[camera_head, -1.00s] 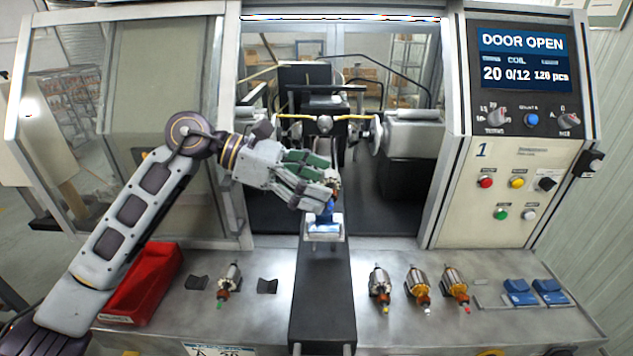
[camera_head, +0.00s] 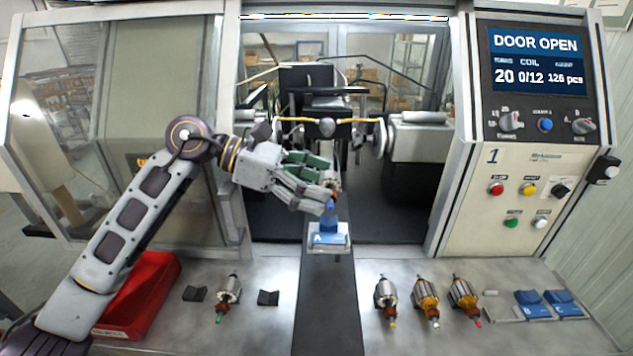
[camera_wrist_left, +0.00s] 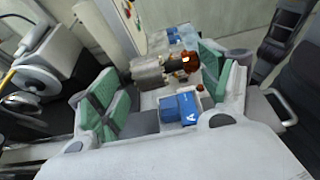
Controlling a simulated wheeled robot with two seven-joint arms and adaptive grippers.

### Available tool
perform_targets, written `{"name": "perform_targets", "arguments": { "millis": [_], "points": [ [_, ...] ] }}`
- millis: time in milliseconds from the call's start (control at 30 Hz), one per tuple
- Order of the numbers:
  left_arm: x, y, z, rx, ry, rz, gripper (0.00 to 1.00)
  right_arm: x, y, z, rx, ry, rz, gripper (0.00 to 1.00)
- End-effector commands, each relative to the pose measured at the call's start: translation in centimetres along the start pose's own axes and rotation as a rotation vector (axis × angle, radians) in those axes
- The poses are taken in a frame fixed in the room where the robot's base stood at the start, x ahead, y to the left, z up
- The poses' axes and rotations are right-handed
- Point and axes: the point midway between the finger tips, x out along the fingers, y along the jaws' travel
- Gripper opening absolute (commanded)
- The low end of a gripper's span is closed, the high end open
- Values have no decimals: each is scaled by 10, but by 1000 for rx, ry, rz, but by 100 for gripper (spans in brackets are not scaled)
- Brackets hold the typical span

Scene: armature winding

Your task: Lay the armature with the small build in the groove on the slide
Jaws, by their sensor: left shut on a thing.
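My left gripper (camera_head: 327,194) is shut on an armature (camera_head: 332,180), just above the slide's end. In the left wrist view the armature (camera_wrist_left: 165,70) shows a grey core and copper-orange winding between the gripper's green pads (camera_wrist_left: 215,72). The fingers hide much of it in the head view. Below stands the slide's pale carriage (camera_head: 343,243) with a blue block marked A (camera_head: 326,238); the block also shows in the left wrist view (camera_wrist_left: 180,108). I cannot tell whether the armature touches the block, and the groove is not clearly visible. My right gripper is not in view.
The dark slide rail (camera_head: 328,310) runs to the table's front. Left are a red bin (camera_head: 137,300) and an armature (camera_head: 228,292) between black supports (camera_head: 195,293). Right are three armatures (camera_head: 427,295) and blue blocks B (camera_head: 530,303) and C (camera_head: 563,303). The machine door is open.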

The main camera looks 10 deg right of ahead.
Motion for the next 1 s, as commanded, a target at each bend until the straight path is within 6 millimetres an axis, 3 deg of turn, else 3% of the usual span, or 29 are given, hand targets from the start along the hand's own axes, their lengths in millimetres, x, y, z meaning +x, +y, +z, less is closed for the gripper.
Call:
{"name": "perform_targets", "arguments": {
  "millis": [767, 1000],
  "points": [
    [16, 0, -40, -1, -1, 0, 51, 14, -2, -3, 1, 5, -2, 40],
    [20, 0, -53, 0, 0, 0, 51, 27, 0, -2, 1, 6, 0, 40]
  ]
}}
